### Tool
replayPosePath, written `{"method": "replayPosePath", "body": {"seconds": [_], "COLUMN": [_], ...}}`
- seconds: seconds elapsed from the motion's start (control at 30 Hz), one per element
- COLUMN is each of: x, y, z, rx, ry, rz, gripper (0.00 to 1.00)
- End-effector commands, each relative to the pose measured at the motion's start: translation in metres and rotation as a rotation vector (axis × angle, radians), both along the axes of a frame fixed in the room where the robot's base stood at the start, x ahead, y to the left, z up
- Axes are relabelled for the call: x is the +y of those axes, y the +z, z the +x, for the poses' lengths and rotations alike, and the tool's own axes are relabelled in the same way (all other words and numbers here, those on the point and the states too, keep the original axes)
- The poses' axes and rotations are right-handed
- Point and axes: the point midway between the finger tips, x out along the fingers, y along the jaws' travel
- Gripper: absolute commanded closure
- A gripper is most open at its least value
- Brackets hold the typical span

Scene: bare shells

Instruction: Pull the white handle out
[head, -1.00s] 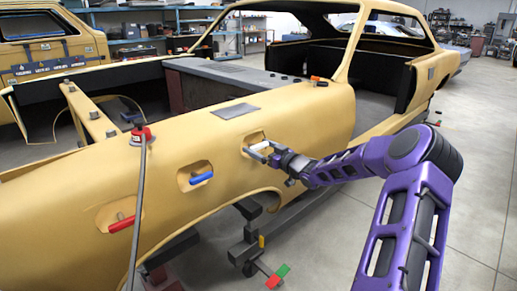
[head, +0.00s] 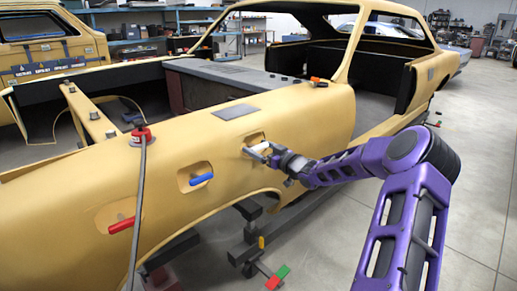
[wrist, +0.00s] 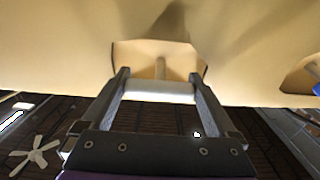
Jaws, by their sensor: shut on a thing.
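The white handle (head: 258,148) sits in a recess in the yellow car body's side panel, the rightmost of three handles. In the wrist view the white handle (wrist: 160,92) is a horizontal bar on a tan stem that runs back into the recess. My gripper (head: 266,152) is at the handle. In the wrist view my gripper (wrist: 160,88) has one finger at each end of the bar and is shut on it. The handle's base in the recess is partly hidden by the bar.
A blue handle (head: 202,180) and a red handle (head: 121,225) sit in recesses further left on the panel. A grey bar (head: 138,210) leans across the panel near the red handle. Open floor (head: 470,215) lies to the right.

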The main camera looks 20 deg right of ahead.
Motion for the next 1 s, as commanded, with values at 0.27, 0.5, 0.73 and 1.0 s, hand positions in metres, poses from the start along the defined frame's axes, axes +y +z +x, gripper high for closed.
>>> {"method": "replayPosePath", "body": {"seconds": [0.27,0.5,0.73,1.0], "x": [-0.009,-0.009,-0.009,-0.019], "y": [0.006,0.005,0.005,0.006], "z": [-0.024,-0.024,-0.023,-0.047], "rx": [0.001,0.001,0.0,0.002], "ry": [0.0,0.0,0.0,-0.003], "rz": [-0.003,-0.001,-0.001,-0.003], "gripper": [1.0,0.03,0.0,0.0]}}
